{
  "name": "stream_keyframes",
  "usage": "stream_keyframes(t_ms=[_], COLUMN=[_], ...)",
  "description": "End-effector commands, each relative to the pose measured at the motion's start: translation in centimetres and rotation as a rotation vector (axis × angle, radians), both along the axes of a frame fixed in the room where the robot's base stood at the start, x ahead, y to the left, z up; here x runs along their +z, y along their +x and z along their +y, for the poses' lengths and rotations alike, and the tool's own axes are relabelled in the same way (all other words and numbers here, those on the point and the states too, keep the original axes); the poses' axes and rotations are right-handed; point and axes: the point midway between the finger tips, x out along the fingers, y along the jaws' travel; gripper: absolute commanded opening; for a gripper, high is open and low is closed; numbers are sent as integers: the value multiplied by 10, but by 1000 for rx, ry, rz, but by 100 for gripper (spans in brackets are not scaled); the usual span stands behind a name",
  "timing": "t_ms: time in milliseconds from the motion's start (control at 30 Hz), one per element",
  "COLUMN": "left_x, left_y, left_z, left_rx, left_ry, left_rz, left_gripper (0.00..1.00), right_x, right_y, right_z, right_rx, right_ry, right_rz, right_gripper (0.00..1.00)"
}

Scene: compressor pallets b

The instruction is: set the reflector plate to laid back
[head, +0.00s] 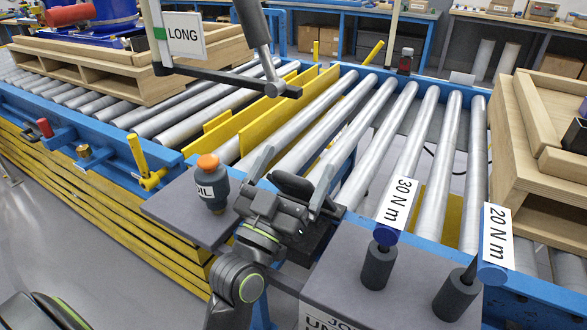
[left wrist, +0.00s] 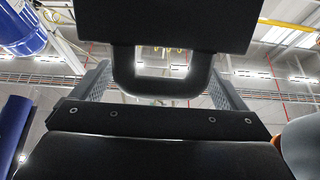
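My left gripper (head: 291,181) is open over a small dark stand at the conveyor's near edge, its two grey fingers spread wide. A black part (head: 292,187) shows between the fingers; I take it to be the reflector plate, though the gripper hides much of it. In the left wrist view, a black plate (left wrist: 165,22) fills the top, with a black loop handle (left wrist: 165,95) below it. The loop lies between the spread fingers, close to both; I cannot tell whether they touch it. The plate's tilt is unclear. My right gripper is not in view.
An orange-capped oil bottle (head: 212,183) stands just left of the gripper. Posts with tags "30 N m" (head: 378,266) and "20 N m" (head: 458,292) stand to the right. A wooden pallet (head: 525,170) is at right.

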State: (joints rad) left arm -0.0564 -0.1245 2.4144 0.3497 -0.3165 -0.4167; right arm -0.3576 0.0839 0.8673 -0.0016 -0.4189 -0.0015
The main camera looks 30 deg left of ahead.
Motion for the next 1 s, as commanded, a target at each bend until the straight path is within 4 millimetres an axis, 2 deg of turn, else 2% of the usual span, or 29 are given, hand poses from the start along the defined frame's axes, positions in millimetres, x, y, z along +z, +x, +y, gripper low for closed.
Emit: stream_keyframes(t_ms=[200,333,800,1000], left_x=[0,8,86,100], left_y=[0,0,0,0], left_z=[0,0,0,0], left_rx=[0,-1,0,0], left_ry=[0,0,1,1], left_rz=[1,0,-3,0], left_gripper=[94,94,94,94], right_x=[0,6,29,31], right_y=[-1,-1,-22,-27], right_z=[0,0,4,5], right_rx=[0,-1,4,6], right_ry=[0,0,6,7], right_rz=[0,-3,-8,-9], right_gripper=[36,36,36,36])
